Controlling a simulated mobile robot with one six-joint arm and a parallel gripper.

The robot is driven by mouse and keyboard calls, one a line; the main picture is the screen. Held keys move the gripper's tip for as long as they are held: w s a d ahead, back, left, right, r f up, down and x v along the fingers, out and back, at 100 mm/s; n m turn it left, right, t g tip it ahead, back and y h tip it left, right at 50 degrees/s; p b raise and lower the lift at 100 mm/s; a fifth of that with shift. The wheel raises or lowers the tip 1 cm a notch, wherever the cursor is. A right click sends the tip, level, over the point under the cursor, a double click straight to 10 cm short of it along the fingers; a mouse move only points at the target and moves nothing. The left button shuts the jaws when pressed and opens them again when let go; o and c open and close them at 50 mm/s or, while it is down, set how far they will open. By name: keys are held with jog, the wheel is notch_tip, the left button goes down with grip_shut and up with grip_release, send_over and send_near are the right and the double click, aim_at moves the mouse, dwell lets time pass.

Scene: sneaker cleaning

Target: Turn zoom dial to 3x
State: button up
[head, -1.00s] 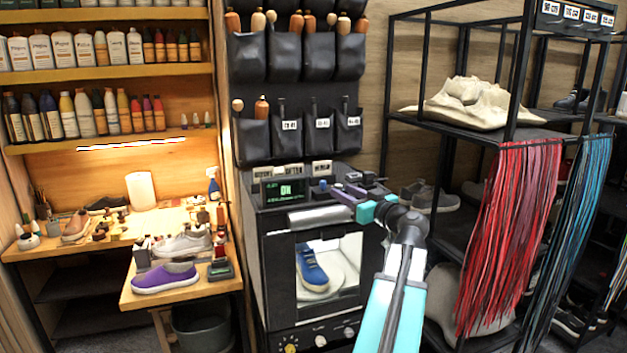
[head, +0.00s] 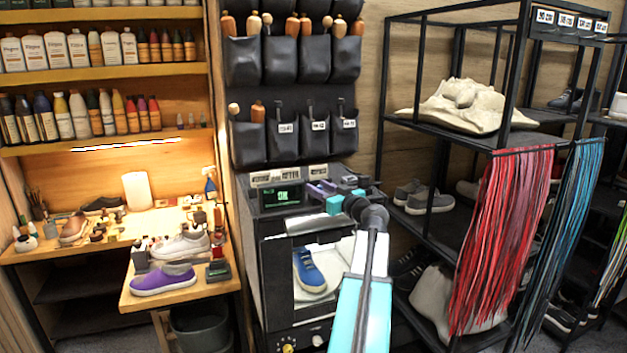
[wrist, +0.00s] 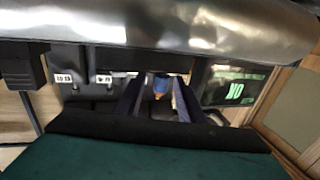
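A black cabinet (head: 258,260) stands in the middle of the head view, with a green-lit "OK" display (head: 283,195) on its top. My gripper (head: 318,188) is over that top, just right of the display, its purple fingers pointing left. In the wrist view, the gripper (wrist: 158,98) has its fingers apart, with a small blue knob-like thing (wrist: 160,82) with an orange spot between or just beyond the tips. I cannot tell whether they touch it. The same display appears upside down in the wrist view (wrist: 236,90). No zoom label or 3x mark is readable.
A yellow dial (head: 288,348) and a pale knob (head: 318,340) sit low on the cabinet front. A blue sneaker (head: 309,270) shows behind its window. Label cards (head: 290,175) stand behind the display. A black rack (head: 385,110) with red laces (head: 505,240) stands close on the right.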

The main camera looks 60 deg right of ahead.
jog(key=shift+p+x, duration=0.65)
jog(key=shift+x, duration=1.3)
grip_shut()
